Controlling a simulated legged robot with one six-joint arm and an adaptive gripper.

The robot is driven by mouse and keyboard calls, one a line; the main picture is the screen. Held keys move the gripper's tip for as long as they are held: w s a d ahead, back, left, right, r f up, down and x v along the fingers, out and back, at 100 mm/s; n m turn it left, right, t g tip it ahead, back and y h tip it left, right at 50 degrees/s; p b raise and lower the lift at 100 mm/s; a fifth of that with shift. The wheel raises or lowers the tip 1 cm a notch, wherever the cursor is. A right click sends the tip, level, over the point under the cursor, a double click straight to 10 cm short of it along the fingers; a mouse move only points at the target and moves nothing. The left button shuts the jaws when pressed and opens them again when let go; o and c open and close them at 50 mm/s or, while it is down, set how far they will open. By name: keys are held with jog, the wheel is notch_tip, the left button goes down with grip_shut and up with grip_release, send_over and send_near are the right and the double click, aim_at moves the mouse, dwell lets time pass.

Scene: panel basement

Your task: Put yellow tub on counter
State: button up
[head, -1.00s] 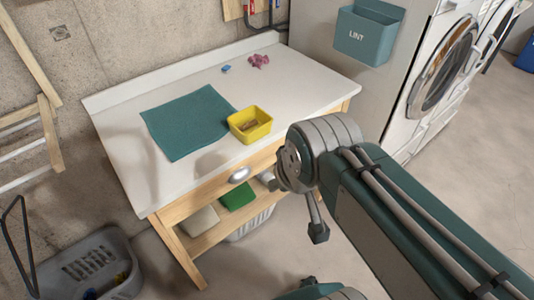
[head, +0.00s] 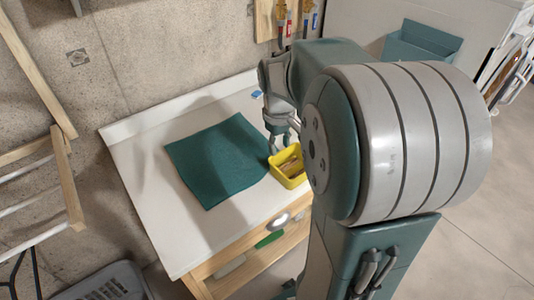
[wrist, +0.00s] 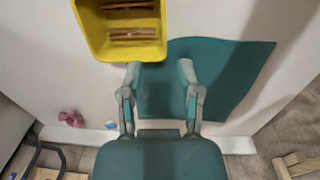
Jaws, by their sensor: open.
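The yellow tub (head: 296,182) stands upright on the white counter (head: 138,168), beside the teal cloth. Small wooden pieces lie inside it. My gripper (head: 282,142) is at the far side of the tub in the head view, with its fingers pointing down. In the wrist view the tub (wrist: 93,30) is at the top left, cut off by the frame edge. My gripper (wrist: 159,71) is open there with nothing between its fingers. One fingertip is close to the tub's edge; I cannot tell whether they touch.
The teal cloth (head: 215,160) lies flat on the counter. A small blue item (head: 257,94) lies near the back. A pink item (wrist: 70,118) shows in the wrist view. A teal lint bin (head: 420,45) is at the right. Tools hang on the wall behind.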

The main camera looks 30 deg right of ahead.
aim_at(279, 171)
jog(key=shift+w+f, duration=0.1)
jog(key=shift+f, duration=0.2)
jog(key=f, duration=0.5)
jog(key=shift+d+f, duration=0.15)
jog(key=shift+d, duration=0.1)
jog(key=shift+s+a+f, duration=0.1)
jog(key=shift+f, duration=1.15)
jog(key=shift+s+f, duration=0.1)
jog(key=shift+f, duration=1.15)
jog(key=shift+f, duration=0.25)
grip_shut()
